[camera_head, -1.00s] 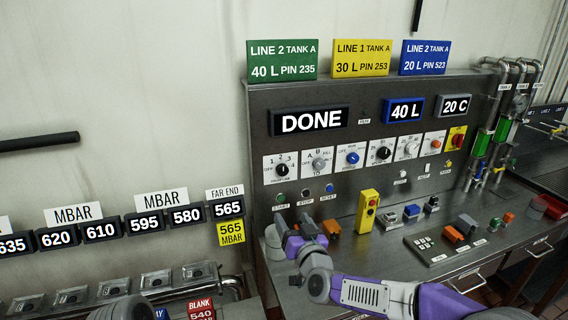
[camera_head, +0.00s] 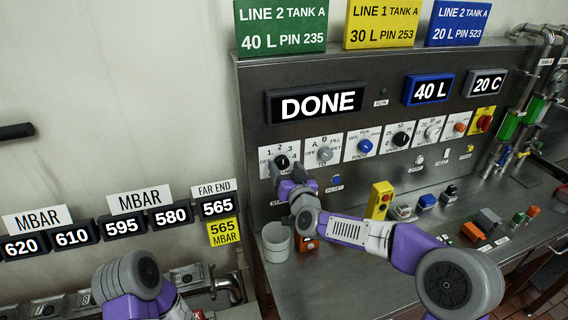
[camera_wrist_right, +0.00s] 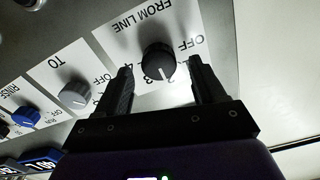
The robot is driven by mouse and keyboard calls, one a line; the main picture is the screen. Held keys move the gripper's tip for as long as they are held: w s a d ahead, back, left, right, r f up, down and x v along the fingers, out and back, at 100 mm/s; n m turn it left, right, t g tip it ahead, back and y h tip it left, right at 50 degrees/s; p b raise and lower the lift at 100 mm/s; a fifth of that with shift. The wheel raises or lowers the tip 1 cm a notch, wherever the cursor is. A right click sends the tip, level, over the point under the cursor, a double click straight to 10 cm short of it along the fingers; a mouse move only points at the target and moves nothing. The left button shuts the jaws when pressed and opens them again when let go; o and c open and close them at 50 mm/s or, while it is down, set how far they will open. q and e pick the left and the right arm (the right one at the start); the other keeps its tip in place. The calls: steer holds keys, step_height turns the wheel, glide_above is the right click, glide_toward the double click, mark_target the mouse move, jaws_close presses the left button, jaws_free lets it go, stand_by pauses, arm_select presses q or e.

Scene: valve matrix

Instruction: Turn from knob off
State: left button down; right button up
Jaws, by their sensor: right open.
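The FROM LINE knob (camera_head: 282,161) is the black knob on the leftmost white plate of the panel. In the right wrist view the knob (camera_wrist_right: 157,62) shows upside down, with OFF and numbers printed around it. I cannot tell for sure which mark its white pointer line is at. My right gripper (camera_head: 287,178) is just below and in front of this knob. In the right wrist view its two fingers (camera_wrist_right: 161,76) are apart, one on each side of the knob, with nothing gripped. Part of my left arm shows at the bottom left; its gripper is out of view.
The grey TO knob (camera_head: 325,153) and the blue rinse knob (camera_head: 364,146) stand right of the FROM knob. A display (camera_head: 317,103) above reads DONE. A grey cup (camera_head: 276,241) and a yellow button box (camera_head: 379,200) stand on the bench below.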

steer(key=shift+x, duration=1.1)
steer(key=c, duration=1.1)
